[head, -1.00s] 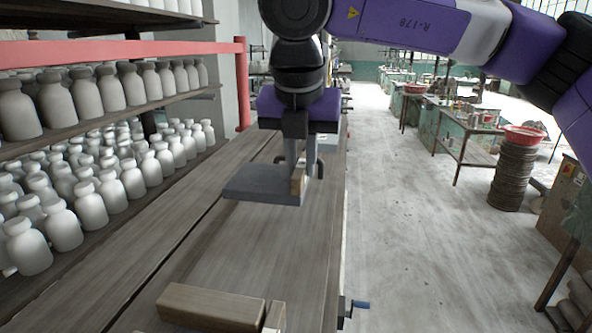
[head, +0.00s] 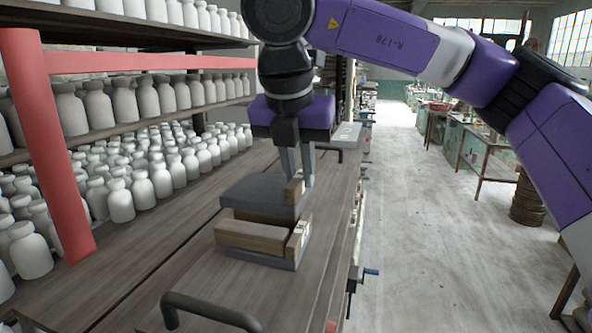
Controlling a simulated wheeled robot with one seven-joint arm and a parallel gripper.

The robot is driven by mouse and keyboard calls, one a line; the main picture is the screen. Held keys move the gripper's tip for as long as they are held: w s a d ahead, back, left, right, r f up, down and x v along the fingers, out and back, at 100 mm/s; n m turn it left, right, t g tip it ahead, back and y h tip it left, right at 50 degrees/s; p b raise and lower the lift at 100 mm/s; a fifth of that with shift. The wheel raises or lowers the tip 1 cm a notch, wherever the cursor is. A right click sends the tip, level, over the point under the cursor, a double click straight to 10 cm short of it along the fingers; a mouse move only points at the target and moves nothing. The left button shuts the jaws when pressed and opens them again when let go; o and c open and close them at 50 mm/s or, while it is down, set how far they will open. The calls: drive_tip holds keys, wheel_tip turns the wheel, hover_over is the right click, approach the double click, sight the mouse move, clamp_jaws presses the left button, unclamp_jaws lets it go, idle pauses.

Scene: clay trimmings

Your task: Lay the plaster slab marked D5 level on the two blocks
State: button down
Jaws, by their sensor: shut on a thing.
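A dark grey slab (head: 252,193) is held by my gripper (head: 297,183) at its right end, where a small upright wooden piece (head: 293,192) stands by the fingers. The slab looks roughly level. No D5 mark can be read on it. A long wooden block (head: 250,238) lies just in front of and below the slab, with a shorter, labelled wooden piece (head: 299,237) at its right end. Both sit over a thin grey base (head: 262,259). The slab partly hides what lies behind; I cannot tell whether it touches wood.
The wooden bench (head: 150,272) has free room to the left. A red post (head: 58,160) and shelves of white bottles (head: 120,195) stand at left.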

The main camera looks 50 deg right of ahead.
sight(300, 196)
drive_tip(key=shift+f+b, duration=0.5)
drive_tip(key=shift+f, duration=1.5)
drive_tip(key=shift+f+b, duration=0.25)
drive_tip(key=shift+b, duration=0.45)
idle(0.4)
drive_tip(key=c, duration=1.3)
unclamp_jaws()
